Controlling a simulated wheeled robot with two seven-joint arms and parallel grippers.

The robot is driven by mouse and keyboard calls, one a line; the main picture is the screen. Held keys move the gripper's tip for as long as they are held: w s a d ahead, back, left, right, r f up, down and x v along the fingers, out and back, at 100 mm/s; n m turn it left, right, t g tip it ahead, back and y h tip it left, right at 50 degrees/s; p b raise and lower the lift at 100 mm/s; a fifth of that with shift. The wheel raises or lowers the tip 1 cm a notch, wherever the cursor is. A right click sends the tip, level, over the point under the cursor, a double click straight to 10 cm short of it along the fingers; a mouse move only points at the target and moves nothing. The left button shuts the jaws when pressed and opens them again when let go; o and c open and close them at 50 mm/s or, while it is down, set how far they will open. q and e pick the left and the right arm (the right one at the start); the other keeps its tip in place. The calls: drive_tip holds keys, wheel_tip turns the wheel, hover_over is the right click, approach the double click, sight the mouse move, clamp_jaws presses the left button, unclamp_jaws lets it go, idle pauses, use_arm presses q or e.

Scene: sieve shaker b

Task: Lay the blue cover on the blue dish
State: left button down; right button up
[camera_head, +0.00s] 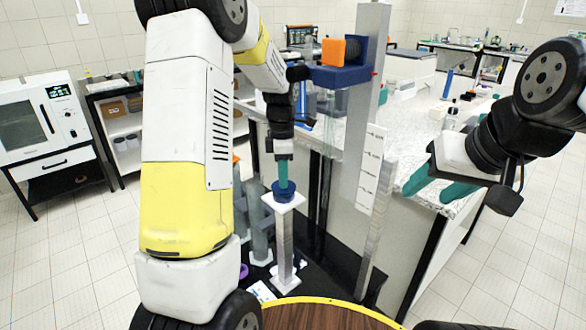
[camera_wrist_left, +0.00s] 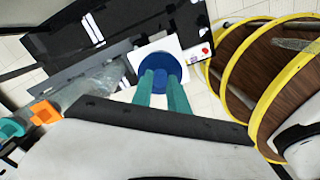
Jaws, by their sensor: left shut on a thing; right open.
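My left gripper (camera_head: 284,186) points straight down over a white square-topped pedestal (camera_head: 285,240), its teal fingers shut on a small blue part. Round blue ware (camera_head: 283,197) sits at the fingertips on the pedestal top. In the left wrist view the fingertips (camera_wrist_left: 162,84) meet the middle of this blue round shape (camera_wrist_left: 160,62), with the white pedestal top (camera_wrist_left: 137,57) around it. I take the held part to be the blue cover; I cannot tell cover from dish or see any gap between them. My right gripper (camera_head: 432,185) is open and empty at the right.
A tall grey column (camera_head: 368,90) with a blue bracket (camera_head: 338,76) and orange block (camera_head: 333,51) stands close to my left gripper. A yellow-rimmed round wooden top (camera_head: 325,315) is in front. Grey posts (camera_head: 259,230) stand left of the pedestal. A lab bench (camera_head: 405,130) lies behind.

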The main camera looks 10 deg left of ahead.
use_arm(q)
drive_tip(key=shift+f, duration=0.4)
drive_tip(key=c, duration=1.2)
unclamp_jaws()
